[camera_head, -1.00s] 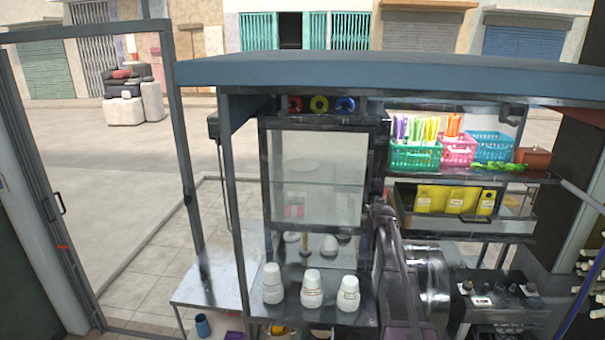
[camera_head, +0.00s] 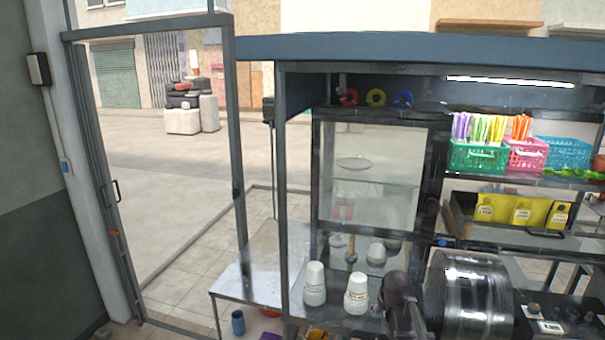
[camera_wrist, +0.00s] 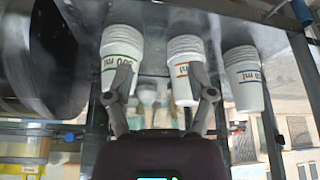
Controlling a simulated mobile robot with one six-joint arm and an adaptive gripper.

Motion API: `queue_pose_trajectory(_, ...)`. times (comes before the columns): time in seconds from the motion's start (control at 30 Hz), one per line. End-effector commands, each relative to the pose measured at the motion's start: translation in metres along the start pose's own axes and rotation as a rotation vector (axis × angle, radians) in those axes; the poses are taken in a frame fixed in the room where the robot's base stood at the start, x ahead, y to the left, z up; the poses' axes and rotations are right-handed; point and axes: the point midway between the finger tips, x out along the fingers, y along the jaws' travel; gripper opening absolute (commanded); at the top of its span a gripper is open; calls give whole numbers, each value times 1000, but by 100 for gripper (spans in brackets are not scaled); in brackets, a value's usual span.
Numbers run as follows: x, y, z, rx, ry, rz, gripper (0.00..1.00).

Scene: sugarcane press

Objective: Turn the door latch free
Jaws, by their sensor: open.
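The door (camera_head: 118,215) is a tall grey metal frame standing at the left in the head view. A dark pull handle (camera_head: 116,191) sits on its upright, with a small orange-red piece (camera_head: 114,233) just below it. I cannot tell for certain which of these is the latch, or how it is turned. My gripper (camera_wrist: 164,92) is open and empty in the wrist view, its two fingers spread in front of stacks of white cups (camera_wrist: 183,75). It is well to the right of the door, over the stall counter. The door does not show in the wrist view.
The stall stands right of the door, with a blue roof edge (camera_head: 420,50), a glass case (camera_head: 370,180) and a metal drum (camera_head: 468,295). A low metal table (camera_head: 262,275) stands between. A grey wall (camera_head: 35,150) is at far left. Tiled floor shows beyond the door.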

Motion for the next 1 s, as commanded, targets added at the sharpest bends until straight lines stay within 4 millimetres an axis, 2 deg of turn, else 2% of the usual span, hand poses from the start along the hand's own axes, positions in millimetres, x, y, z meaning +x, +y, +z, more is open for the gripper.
queue_pose_trajectory(0.03, 6, -13, 35, -8, -54, -9, 71)
queue_pose_trajectory(0.2, 5, -44, 115, -23, -237, -25, 71)
queue_pose_trajectory(0.3, 2, -55, 150, -30, -323, -27, 71)
queue_pose_trajectory(0.4, -2, -62, 174, -35, -382, -26, 71)
queue_pose_trajectory(0.57, -6, -66, 188, -37, -425, -25, 71)
queue_pose_trajectory(1.0, -7, -66, 187, -37, -426, -25, 71)
